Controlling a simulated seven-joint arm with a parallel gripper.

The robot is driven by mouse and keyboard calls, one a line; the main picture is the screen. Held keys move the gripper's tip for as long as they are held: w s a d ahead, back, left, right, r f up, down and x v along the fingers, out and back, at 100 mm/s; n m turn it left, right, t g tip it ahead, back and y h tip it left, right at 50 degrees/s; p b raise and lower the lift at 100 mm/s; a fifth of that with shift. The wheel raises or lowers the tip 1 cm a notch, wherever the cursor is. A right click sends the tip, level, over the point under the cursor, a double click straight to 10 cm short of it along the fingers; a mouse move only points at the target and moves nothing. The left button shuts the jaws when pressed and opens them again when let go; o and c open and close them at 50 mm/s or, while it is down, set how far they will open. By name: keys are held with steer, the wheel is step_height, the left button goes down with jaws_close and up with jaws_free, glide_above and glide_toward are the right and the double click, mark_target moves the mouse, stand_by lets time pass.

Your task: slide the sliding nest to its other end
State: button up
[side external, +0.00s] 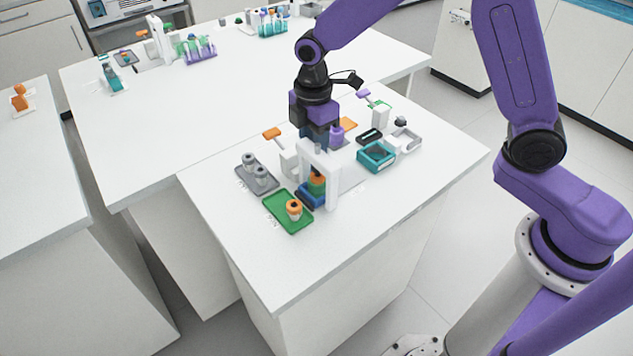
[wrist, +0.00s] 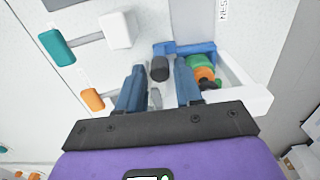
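The blue sliding nest (side external: 312,190) sits beneath a white arch (side external: 333,185) near the front of the bench. It holds a stack with green and orange parts (side external: 316,180). In the wrist view the blue nest (wrist: 190,48) lies just beyond my fingertips, with the green and orange parts (wrist: 204,72) to the right of my fingers. A dark knob (wrist: 160,68) appears between my two blue fingers; I cannot tell whether they touch it. My gripper (side external: 318,143) is open above the bench, behind the arch; it also shows in the wrist view (wrist: 159,74).
The bench front is clear.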

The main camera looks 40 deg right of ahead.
steer(key=c, duration=0.6)
steer(key=shift+d, duration=3.6)
steer(key=shift+c, duration=0.2)
steer(key=o, duration=0.6)
steer(key=shift+o, duration=0.2)
steer(key=shift+r, duration=2.5)
